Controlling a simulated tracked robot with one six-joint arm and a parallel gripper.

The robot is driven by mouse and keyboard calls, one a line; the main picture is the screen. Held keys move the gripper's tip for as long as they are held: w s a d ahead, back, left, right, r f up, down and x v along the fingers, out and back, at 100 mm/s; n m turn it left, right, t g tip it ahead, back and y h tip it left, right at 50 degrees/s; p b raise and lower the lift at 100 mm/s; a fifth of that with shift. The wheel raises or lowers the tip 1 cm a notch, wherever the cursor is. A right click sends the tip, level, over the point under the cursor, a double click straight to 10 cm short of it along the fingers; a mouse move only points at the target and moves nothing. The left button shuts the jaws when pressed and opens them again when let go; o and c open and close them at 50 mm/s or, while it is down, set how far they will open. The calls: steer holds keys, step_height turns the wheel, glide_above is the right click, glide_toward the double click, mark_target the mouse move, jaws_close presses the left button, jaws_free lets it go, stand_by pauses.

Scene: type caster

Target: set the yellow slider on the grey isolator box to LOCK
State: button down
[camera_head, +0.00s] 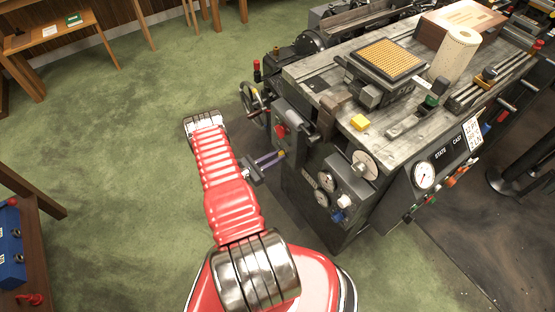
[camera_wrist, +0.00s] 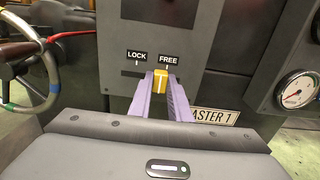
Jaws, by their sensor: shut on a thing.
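The yellow slider (camera_wrist: 160,80) stands under the FREE label (camera_wrist: 169,60) on the grey isolator box (camera_wrist: 195,35) in the wrist view. The LOCK label (camera_wrist: 136,56) is to its left, with a dark slot running below it. My gripper (camera_wrist: 160,88) has its two purple fingers shut on the slider, one on each side. In the head view my gripper (camera_head: 272,160) reaches the left front side of the machine, and the slider shows there only as a small yellow spot at the fingertips.
A handwheel (camera_wrist: 40,60) with coloured bands is at the left in the wrist view. A gauge (camera_wrist: 296,90) is at the right. A MASTER 1 plate (camera_wrist: 213,115) is below the box. In the head view, green floor (camera_head: 110,200) lies open left of my arm.

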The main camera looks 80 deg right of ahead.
steer(key=shift+w+d, duration=1.6)
steer(key=shift+w, duration=0.2)
steer(key=c, duration=1.6)
jaws_free()
steer(key=shift+c, duration=0.2)
steer(key=shift+a, duration=0.1)
steer(key=v, duration=1.3)
steer(key=shift+w+a, duration=0.25)
steer(key=shift+w, duration=0.05)
